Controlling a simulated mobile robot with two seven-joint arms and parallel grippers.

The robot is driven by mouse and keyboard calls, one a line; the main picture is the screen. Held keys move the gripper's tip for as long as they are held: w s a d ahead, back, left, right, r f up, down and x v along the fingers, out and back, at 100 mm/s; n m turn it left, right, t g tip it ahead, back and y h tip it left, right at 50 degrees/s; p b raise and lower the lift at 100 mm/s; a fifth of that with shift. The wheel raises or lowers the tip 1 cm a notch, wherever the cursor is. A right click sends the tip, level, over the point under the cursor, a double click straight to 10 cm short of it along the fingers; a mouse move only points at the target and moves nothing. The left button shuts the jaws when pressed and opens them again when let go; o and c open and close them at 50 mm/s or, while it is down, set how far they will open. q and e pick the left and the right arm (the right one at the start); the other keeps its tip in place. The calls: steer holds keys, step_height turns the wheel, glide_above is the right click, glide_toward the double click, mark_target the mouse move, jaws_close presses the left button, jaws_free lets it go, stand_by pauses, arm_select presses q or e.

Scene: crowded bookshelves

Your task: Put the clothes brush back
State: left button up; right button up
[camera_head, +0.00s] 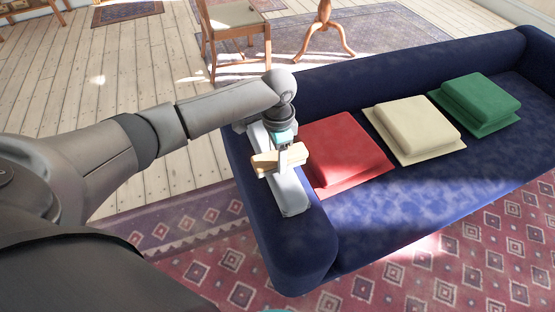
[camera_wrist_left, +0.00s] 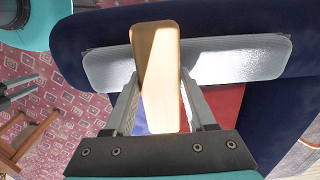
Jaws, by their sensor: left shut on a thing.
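The clothes brush (camera_head: 265,162), with a pale wooden body, is held crosswise in my left gripper (camera_head: 284,150) above the blue sofa's near-left armrest. In the left wrist view, the brush (camera_wrist_left: 158,50) lies between the two fingers of my left gripper (camera_wrist_left: 159,88), which are shut on it. A long grey-white tray (camera_head: 292,196) lies on the armrest below the brush. It also shows in the left wrist view (camera_wrist_left: 235,62), behind the brush. I cannot tell whether the brush touches the tray.
The blue sofa (camera_head: 300,245) carries a red folded cloth or cushion (camera_head: 345,152) right beside the tray, then a cream one (camera_head: 418,128) and a green one (camera_head: 480,100). A wooden chair (camera_head: 235,30) stands behind the sofa. A patterned red rug (camera_head: 440,275) lies in front.

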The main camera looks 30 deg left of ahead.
arm_select(q)
steer(key=shift+f, duration=0.25)
arm_select(e)
steer(key=shift+r, duration=0.3)
arm_select(q)
steer(key=shift+f, duration=0.15)
steer(key=o, duration=1.3)
arm_select(e)
steer(key=shift+f, duration=0.1)
arm_select(q)
steer(key=shift+r, duration=0.5)
step_height(320, 180, up, 9)
steer(key=p, duration=0.4)
steer(key=shift+r, duration=0.2)
steer(key=shift+r+p, duration=0.6)
steer(key=shift+r, duration=0.35)
arm_select(e)
steer(key=s+d+f, duration=0.5)
steer(key=s+f, duration=0.1)
steer(key=f, duration=0.1)
steer(key=shift+s+d+h, duration=0.15)
steer(key=shift+s+h, duration=0.1)
steer(key=shift+h, duration=0.05)
